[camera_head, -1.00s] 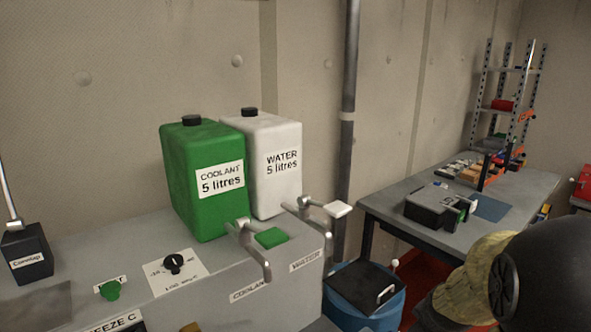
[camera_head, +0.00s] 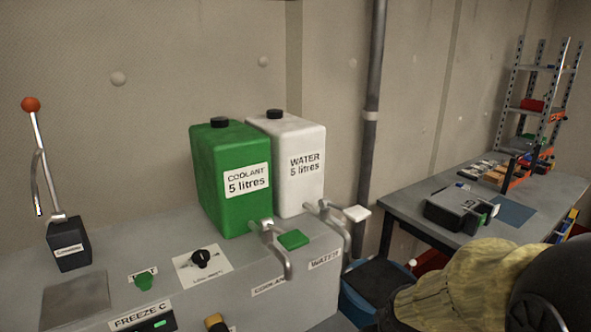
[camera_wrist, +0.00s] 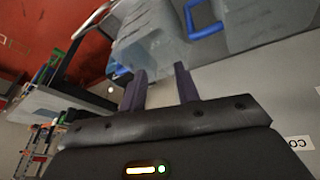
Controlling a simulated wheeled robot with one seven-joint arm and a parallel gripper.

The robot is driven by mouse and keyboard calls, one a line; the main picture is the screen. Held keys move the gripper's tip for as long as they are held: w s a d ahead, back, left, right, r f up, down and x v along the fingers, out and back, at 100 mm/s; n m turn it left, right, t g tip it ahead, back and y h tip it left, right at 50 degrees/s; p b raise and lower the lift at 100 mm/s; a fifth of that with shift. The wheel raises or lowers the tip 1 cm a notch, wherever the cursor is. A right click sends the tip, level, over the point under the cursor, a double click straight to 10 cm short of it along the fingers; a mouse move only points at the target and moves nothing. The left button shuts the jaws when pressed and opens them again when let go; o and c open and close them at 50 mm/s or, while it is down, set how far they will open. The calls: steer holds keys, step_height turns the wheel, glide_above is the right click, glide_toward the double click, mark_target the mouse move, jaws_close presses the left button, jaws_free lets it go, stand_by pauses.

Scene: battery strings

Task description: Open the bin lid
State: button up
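The bin (camera_head: 352,307) is a blue tub on the floor between the grey bench and the table in the head view. Its black lid (camera_head: 378,278) lies flat across the top. My yellow-and-black arm covers the bin's right side and the lid's handle. My gripper (camera_wrist: 160,88) shows in the wrist view with its two dark fingers apart and nothing between them. A pale grey blurred shape lies beyond the fingers, with a blue loop near it; I cannot tell what they are. The gripper's tips are not visible in the head view.
A green coolant can (camera_head: 230,180) and white water can (camera_head: 300,165) stand on the grey bench (camera_head: 215,290). Two metal taps stick out from its right end. A pipe (camera_head: 372,130) runs up the wall. A table (camera_head: 400,205) with equipment stands behind my arm.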

steer(key=s+m, duration=0.1)
steer(key=s+a+m+g, duration=0.1)
steer(key=s, duration=0.1)
steer(key=s+a, duration=0.1)
steer(key=shift+s+f+m+g+p, duration=0.3)
steer(key=shift+f+m+g+p, duration=0.05)
steer(key=shift+f+m+g, duration=0.05)
steer(key=shift+w, duration=0.1)
